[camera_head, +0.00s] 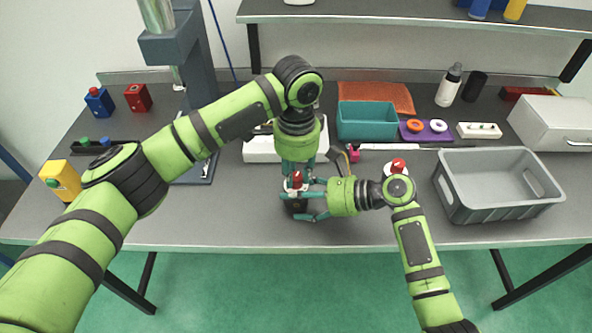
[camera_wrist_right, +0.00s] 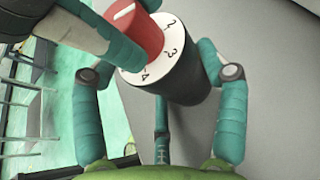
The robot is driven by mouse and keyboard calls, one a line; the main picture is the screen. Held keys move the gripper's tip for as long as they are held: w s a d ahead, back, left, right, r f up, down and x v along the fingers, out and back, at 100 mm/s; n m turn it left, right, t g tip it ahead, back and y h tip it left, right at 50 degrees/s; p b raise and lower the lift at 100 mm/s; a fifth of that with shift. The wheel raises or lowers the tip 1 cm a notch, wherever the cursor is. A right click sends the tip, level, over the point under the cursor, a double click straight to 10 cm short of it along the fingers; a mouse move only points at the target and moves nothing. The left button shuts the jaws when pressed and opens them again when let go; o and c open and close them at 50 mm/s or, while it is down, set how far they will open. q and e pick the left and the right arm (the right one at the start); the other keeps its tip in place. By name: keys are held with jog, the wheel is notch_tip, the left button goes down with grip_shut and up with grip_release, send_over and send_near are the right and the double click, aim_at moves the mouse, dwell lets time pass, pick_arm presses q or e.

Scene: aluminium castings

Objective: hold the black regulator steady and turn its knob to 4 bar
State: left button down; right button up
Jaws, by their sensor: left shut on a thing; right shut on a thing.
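The black regulator (camera_head: 296,206) stands upright on the grey table, partly hidden by my grippers. It has a red knob (camera_head: 297,178) above a white dial. In the right wrist view, the black body (camera_wrist_right: 188,82), the red knob (camera_wrist_right: 138,32) and the white dial (camera_wrist_right: 158,62) with figures 2, 3 and 4 show. A white mark is on the knob's top; which figure it points to I cannot tell. My left gripper (camera_head: 296,184) comes down from above, shut on the knob. My right gripper (camera_head: 304,203) reaches in from the right, shut around the body.
Another red knob (camera_head: 398,164) shows behind my right wrist. A grey crate (camera_head: 480,207) stands to the right. A teal bin (camera_head: 366,122), a purple tray (camera_head: 424,138) with rings, and a white drawer box (camera_head: 550,122) are behind.

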pick_arm(q)
jog(key=m, duration=0.5)
jog(key=shift+d, duration=0.15)
jog(key=m, duration=0.5)
jog(key=shift+m, duration=0.4)
jog(key=shift+r, duration=0.1)
jog(key=c, duration=1)
grip_release()
